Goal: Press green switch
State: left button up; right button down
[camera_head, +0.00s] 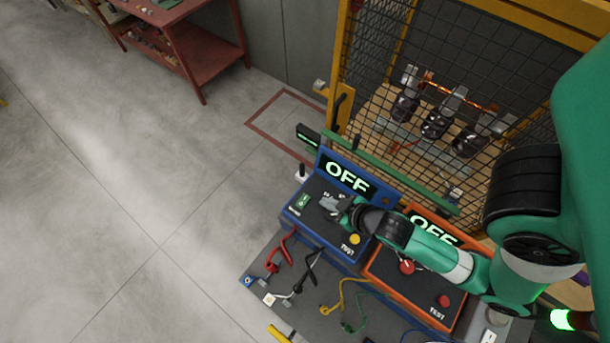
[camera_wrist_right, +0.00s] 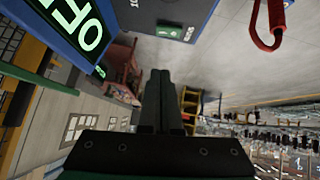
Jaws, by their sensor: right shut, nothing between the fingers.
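The green switch (camera_head: 303,203) sits at the left end of the dark sloped face of a blue box (camera_head: 322,243), whose display reads OFF. It also shows in the right wrist view (camera_wrist_right: 169,31), near the top. My right gripper (camera_head: 328,205) is shut and empty, over the blue box's face just right of the switch. Its closed fingers (camera_wrist_right: 160,78) point toward the switch in the wrist view, with a visible gap in that picture. I cannot tell its exact height above the panel. My left gripper is not in view.
An orange box (camera_head: 415,282) with red knobs, also reading OFF, stands right of the blue box. Red, black, yellow and green cables (camera_head: 345,300) lie in front. A mesh cage (camera_head: 440,60) stands behind. A yellow knob (camera_head: 354,239) is on the blue box. Open floor lies left.

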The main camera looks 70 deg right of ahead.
jog(key=shift+w+d, duration=0.1)
jog(key=b, duration=0.3)
send_over(303, 195)
jog(key=s+a, duration=0.2)
jog(key=s, duration=0.1)
notch_tip(303, 195, down, 7)
jog(key=shift+w+a+r, duration=0.1)
jog(key=shift+a+r, duration=0.05)
jog(key=shift+r, duration=0.05)
jog(key=f, duration=0.3)
jog(key=shift+d+f+b, duration=0.25)
jog(key=shift+f+b, duration=0.05)
jog(key=shift+b, duration=0.05)
jog(key=shift+d+f, duration=0.1)
jog(key=shift+f, duration=0.2)
